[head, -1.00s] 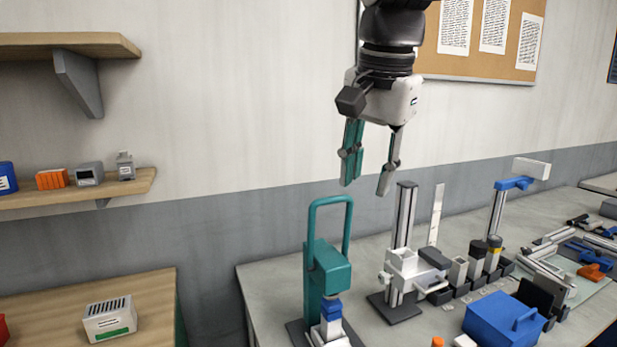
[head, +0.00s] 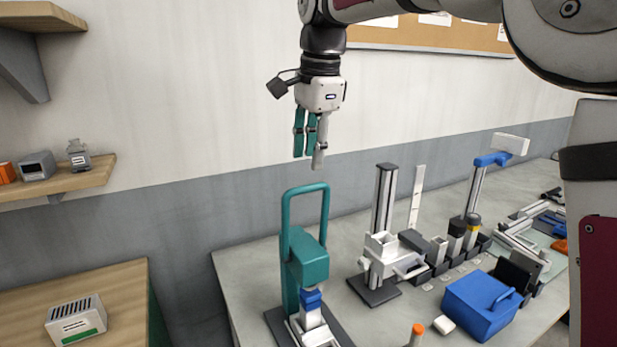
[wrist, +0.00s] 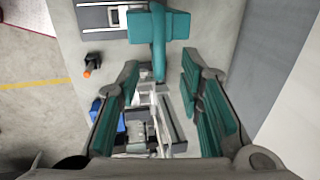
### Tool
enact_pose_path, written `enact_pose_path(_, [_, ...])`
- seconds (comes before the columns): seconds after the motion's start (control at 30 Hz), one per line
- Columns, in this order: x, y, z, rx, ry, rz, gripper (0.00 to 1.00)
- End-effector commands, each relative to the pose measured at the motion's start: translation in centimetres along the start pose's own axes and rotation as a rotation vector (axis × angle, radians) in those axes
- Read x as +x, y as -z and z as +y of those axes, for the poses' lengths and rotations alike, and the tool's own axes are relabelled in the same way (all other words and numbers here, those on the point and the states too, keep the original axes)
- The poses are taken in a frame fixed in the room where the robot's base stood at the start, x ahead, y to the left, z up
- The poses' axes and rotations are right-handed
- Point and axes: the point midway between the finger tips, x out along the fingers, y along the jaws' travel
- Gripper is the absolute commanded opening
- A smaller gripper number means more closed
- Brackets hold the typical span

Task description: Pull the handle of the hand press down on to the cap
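The teal hand press (head: 308,262) stands on the bench's near left corner. Its looped handle (head: 324,208) is up, above the press head. A blue part (head: 311,299) sits under the head; I cannot tell if the cap is there. My gripper (head: 311,161) hangs pointing down above the handle, apart from it. In the wrist view, the fingers (wrist: 160,112) are spread with a clear gap and nothing held between them. The teal press (wrist: 158,28) shows at the top there, with a teal bar reaching down toward the gap between the fingers.
A grey stand with a column (head: 384,210) is right of the press, with several dark bins behind it. A blue box (head: 482,306) and an orange-topped piece (head: 417,333) lie nearer the front. A wooden shelf (head: 90,178) is on the left wall.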

Motion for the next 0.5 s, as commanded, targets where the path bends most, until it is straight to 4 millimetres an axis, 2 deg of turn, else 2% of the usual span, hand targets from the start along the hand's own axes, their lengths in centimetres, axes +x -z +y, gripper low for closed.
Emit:
enact_pose_path(0.1, [2.3,0.0,0.1,0.0,-0.004,-0.001,0.34])
enact_pose_path(0.23, [4.3,-0.1,0.1,-0.002,-0.003,0.0,0.34])
enact_pose_path(0.5, [6.4,0.0,0.1,-0.002,0.0,0.001,0.34])
